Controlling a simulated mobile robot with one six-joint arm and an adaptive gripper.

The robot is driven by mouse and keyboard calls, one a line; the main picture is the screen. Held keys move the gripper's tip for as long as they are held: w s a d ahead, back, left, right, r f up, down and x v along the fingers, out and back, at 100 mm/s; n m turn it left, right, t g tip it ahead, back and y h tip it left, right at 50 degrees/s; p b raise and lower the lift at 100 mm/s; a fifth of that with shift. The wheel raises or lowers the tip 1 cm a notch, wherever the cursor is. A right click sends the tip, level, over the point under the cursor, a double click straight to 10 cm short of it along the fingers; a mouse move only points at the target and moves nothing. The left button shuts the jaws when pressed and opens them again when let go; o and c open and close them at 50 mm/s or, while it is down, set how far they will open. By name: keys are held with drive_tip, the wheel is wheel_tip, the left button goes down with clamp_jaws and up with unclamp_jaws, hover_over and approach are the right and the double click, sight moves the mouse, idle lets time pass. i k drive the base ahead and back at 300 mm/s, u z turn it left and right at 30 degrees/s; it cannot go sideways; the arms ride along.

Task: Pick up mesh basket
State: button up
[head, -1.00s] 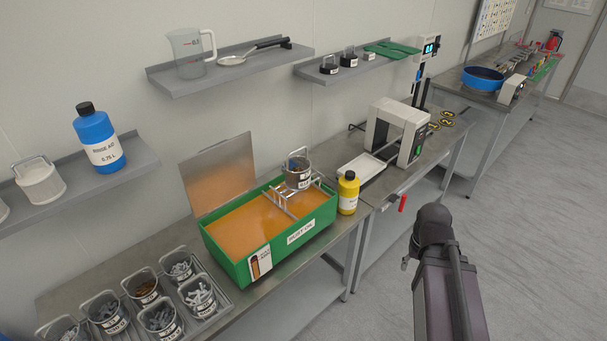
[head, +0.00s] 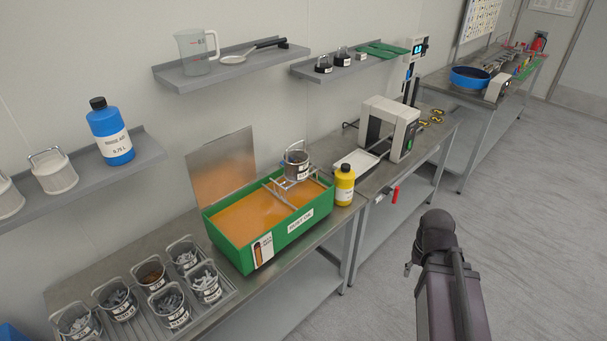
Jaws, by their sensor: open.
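Several small mesh baskets with wire handles and white labels stand in a metal tray (head: 224,308) at the lower left, filled with grey or brown parts. One basket with brown contents (head: 150,275) is at the back of the group. I cannot tell which basket the task means. Only a dark part of my arm shows at the lower right; my gripper is not in view.
A yellow bottle (head: 344,186) stands beside the tank, whose lid (head: 222,170) is raised. A white gate-shaped device (head: 390,125) stands farther back. Wall shelves hold a blue bottle (head: 110,135) and a jug (head: 197,52). The floor (head: 530,220) at right is clear.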

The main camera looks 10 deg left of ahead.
sight(295, 162)
drive_tip(key=z, duration=0.15)
drive_tip(key=k, duration=0.45)
drive_tip(key=u, duration=0.85)
drive_tip(key=i, duration=1)
